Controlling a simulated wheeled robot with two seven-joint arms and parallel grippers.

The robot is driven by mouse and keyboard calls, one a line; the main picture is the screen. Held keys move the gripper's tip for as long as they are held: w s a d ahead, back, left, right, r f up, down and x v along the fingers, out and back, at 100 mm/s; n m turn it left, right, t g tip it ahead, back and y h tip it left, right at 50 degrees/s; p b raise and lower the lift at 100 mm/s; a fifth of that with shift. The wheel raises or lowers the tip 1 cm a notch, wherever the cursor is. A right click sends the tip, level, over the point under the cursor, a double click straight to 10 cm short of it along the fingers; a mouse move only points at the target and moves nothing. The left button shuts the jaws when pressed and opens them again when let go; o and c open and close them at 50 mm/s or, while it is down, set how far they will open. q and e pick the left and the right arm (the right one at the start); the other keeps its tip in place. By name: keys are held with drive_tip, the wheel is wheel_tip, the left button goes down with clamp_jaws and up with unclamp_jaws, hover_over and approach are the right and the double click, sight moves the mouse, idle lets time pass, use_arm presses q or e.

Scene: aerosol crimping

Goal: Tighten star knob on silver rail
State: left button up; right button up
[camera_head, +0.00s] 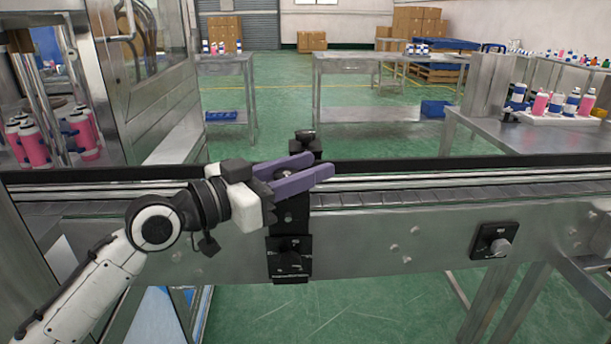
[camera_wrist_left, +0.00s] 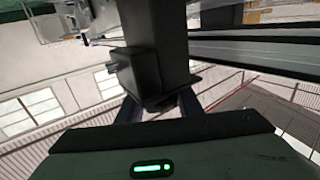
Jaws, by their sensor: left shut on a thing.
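My left gripper (camera_head: 300,176), with purple-grey fingers, reaches in from the left over the conveyor's near edge. It is shut on the star knob (camera_head: 284,176) at the top of a black bracket (camera_head: 289,245), and the fingers hide most of the knob. In the left wrist view, the fingertips of my left gripper (camera_wrist_left: 158,106) are at the end of a black block (camera_wrist_left: 155,45), and the knob's shape cannot be made out. The silver rail (camera_head: 430,181) runs along the conveyor behind the fingers. My right gripper is not in view.
A steel machine frame (camera_head: 150,80) stands at left with pink bottles (camera_head: 33,143). A steel table (camera_head: 540,135) with more bottles is at back right.

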sight(275, 179)
use_arm(q)
drive_tip(key=o, duration=1)
drive_tip(key=shift+o, duration=0.2)
drive_tip(key=shift+a, duration=0.1)
drive_tip(key=v, duration=0.6)
drive_tip(key=shift+f+b, duration=0.1)
drive_tip(key=shift+b, duration=0.3)
drive_tip(key=shift+s+a, duration=0.4)
drive_tip(key=shift+a, duration=0.15)
